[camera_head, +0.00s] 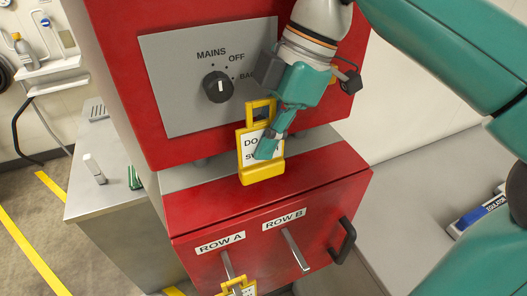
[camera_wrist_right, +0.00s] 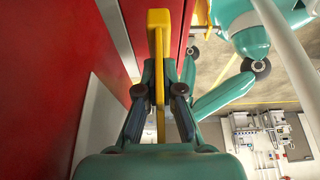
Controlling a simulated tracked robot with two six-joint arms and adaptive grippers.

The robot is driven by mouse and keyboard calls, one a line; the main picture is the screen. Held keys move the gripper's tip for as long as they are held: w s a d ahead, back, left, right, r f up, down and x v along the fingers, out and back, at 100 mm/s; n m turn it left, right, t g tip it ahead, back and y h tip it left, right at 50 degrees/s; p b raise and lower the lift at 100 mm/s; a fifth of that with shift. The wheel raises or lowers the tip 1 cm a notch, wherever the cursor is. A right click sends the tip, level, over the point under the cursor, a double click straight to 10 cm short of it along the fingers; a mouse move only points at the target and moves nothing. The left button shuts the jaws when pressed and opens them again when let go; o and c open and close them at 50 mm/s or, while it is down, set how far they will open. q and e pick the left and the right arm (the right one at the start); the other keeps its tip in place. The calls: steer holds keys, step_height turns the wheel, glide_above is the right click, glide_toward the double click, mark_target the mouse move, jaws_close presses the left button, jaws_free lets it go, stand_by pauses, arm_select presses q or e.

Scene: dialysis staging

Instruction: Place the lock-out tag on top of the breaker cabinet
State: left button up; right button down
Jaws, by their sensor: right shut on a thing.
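The lock-out tag (camera_head: 262,175) is a yellow frame with a white printed face and a square hole near its top. My right gripper (camera_head: 270,140) is shut on it and holds it roughly upright in front of the red breaker cabinet (camera_head: 120,62). In the right wrist view the tag (camera_wrist_right: 158,50) shows edge-on between the two fingers (camera_wrist_right: 158,92), with the red cabinet face (camera_wrist_right: 45,80) close on the left. The fingers cover part of its writing. The cabinet's top is out of view. My left gripper is not in view.
A grey panel (camera_head: 165,75) carries a MAINS knob (camera_head: 218,87). Below, a red box (camera_head: 350,190) has ROW A and ROW B levers (camera_head: 297,250) and a black handle (camera_head: 343,240). A second yellow tag (camera_head: 238,290) shows at the bottom edge. A metal counter (camera_head: 90,205) stands left.

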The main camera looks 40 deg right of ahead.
step_height(320, 180, down, 2)
steer(key=shift+f, duration=0.2)
steer(key=shift+w+d+f, duration=0.1)
steer(key=shift+w+f, duration=0.05)
steer(key=shift+f, duration=0.1)
steer(key=shift+f, duration=0.15)
steer(key=c, duration=1.3)
jaws_free()
